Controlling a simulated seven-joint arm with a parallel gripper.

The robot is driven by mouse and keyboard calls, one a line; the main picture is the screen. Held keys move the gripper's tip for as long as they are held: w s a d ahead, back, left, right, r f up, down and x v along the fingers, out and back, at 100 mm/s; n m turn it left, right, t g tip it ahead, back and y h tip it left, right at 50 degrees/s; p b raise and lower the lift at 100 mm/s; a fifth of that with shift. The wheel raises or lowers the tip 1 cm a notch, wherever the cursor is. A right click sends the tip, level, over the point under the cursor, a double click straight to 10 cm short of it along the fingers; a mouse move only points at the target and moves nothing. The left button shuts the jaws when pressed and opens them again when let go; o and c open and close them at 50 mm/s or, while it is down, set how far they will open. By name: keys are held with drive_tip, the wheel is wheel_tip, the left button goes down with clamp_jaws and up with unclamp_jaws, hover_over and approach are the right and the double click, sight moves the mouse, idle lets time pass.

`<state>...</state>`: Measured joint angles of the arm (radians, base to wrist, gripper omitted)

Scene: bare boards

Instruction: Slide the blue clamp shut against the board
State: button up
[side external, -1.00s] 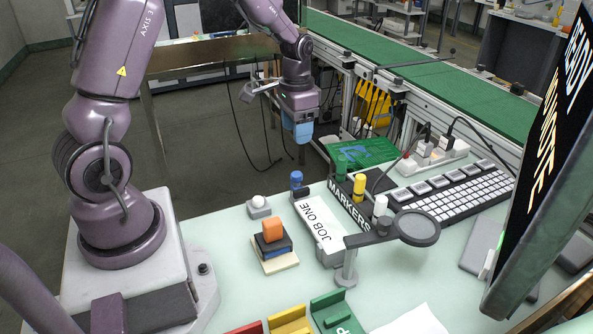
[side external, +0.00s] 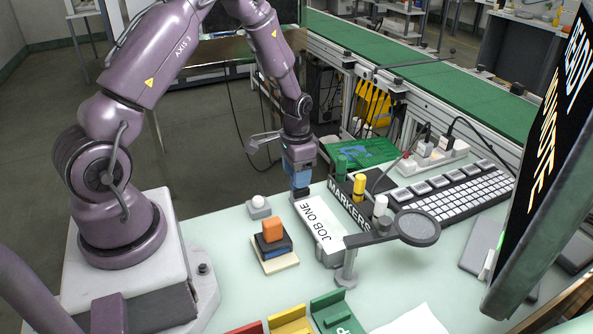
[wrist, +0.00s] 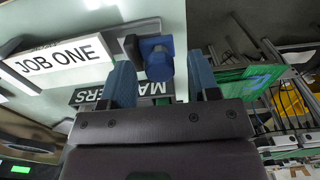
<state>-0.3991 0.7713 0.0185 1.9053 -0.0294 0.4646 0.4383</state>
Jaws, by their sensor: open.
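The blue clamp (wrist: 158,62) has a blue knob and a dark block behind it at the work surface's edge. In the wrist view it lies between the tips of my open gripper (wrist: 161,78), with a visible gap to the right finger. In the side view my gripper (side external: 301,178), with blue fingers, hangs pointing down over the clamp's spot and hides most of it. Whether a finger touches the clamp I cannot tell. A green board (side external: 370,152) lies behind the marker holder; it also shows in the wrist view (wrist: 250,82).
The white JOB ONE piece (side external: 320,223) and the MARKERS holder (side external: 349,206) stand close beside the clamp. A magnifier on an arm (side external: 416,228) stands to the right. A grey button box (side external: 259,207) and a small stack with an orange block (side external: 272,229) sit left.

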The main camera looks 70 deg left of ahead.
clamp_jaws()
drive_tip(key=shift+d, duration=1.85)
drive_tip(key=shift+c, duration=0.7)
unclamp_jaws()
drive_tip(key=shift+d, duration=0.1)
drive_tip(key=shift+o, duration=0.7)
drive_tip(key=shift+a+r, duration=0.1)
drive_tip(key=shift+a, duration=0.1)
wheel_tip(320, 180, up, 13)
